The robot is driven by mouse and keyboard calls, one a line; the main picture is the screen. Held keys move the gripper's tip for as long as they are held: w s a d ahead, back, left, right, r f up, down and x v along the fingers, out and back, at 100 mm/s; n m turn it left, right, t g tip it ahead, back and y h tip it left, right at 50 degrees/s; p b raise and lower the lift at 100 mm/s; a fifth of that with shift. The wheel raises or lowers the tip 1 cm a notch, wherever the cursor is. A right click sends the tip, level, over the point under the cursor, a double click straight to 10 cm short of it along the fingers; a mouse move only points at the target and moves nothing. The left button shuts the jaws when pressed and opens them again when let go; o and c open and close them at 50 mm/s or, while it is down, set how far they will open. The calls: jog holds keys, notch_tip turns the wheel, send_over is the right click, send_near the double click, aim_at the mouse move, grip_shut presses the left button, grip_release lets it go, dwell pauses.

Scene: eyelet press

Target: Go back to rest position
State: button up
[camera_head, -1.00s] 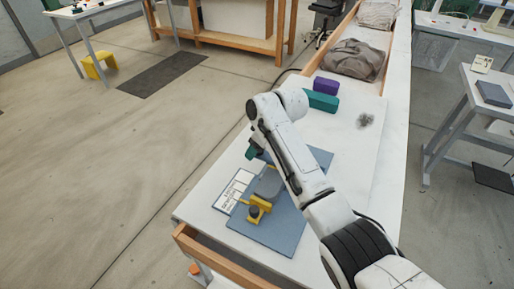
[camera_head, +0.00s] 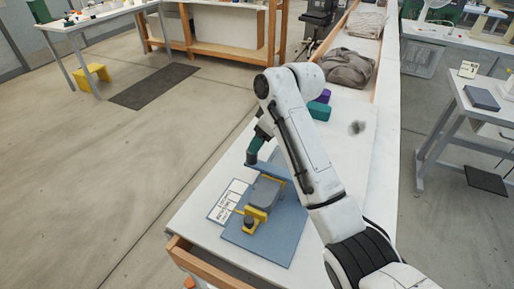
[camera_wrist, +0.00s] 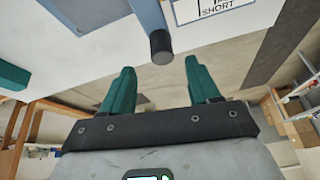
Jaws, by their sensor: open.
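The eyelet press stands on a blue base plate (camera_head: 268,243) on the white bench. Its grey body (camera_head: 265,190) and yellow parts (camera_head: 255,213) show in the head view. My gripper (camera_head: 254,150) hangs beyond the press, close to a blue bar there, and my arm partly hides that area. In the wrist view my gripper (camera_wrist: 160,80) has its two teal fingers spread apart with nothing between them. A blue bar with a dark round end (camera_wrist: 161,44) lies just past the fingertips, apart from them as far as I can tell.
A printed card (camera_head: 229,202) lies left of the base plate. A teal block (camera_head: 319,110) and a purple block (camera_head: 323,96) lie farther back, near grey cloth (camera_head: 347,68). Open floor lies left of the bench.

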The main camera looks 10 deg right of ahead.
jog(key=shift+s+d+r, duration=0.15)
jog(key=shift+r, duration=0.25)
